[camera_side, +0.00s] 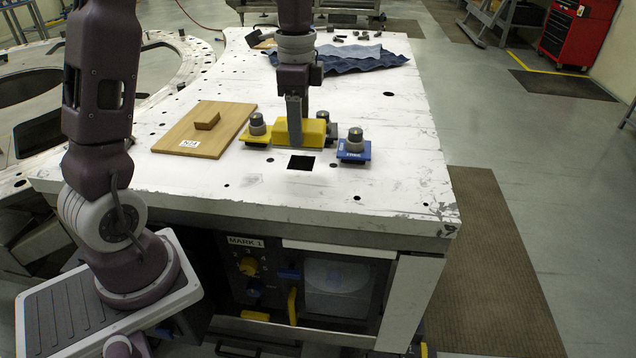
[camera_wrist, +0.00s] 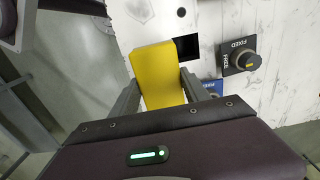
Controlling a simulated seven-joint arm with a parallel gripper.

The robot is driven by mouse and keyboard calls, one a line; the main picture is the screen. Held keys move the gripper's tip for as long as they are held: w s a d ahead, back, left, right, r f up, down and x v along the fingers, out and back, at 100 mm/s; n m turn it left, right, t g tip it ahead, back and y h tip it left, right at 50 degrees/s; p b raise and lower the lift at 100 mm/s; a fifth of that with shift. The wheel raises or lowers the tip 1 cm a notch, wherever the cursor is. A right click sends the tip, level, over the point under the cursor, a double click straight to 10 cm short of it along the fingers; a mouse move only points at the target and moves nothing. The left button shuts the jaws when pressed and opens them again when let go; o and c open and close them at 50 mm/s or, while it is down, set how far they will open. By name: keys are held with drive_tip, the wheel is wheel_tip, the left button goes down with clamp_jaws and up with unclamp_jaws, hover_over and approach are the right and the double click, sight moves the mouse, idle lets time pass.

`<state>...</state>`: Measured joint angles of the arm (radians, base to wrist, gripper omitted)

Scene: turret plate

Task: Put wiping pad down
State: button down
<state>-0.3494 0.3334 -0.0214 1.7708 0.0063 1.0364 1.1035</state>
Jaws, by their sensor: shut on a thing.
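The yellow wiping pad (camera_side: 312,131) is a thick block between the fingers of my gripper (camera_side: 293,122), low at the white tabletop. In the wrist view the pad (camera_wrist: 153,62) sits between my two fingers (camera_wrist: 160,87), which are shut on it, and its far end sticks out beyond them. The side view does not clearly show whether its underside touches the table. A square dark hole (camera_side: 301,162) lies just in front of the pad.
A yellow-based knob (camera_side: 257,129) stands close left of the pad, and a blue-based knob (camera_side: 354,147) stands to the right. Blue cloth (camera_side: 350,57) lies behind. The right side of the table (camera_side: 405,150) is mostly clear.

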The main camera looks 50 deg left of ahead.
drive_tip(key=w+d, duration=0.4)
drive_tip(key=d, duration=0.2)
wheel_tip(320, 180, down, 10)
drive_tip(key=shift+s+r, duration=0.15)
drive_tip(key=shift+r, duration=0.1)
drive_tip(key=shift+a, duration=0.1)
drive_tip(key=shift+f, duration=0.15)
drive_tip(key=c, duration=0.5)
unclamp_jaws()
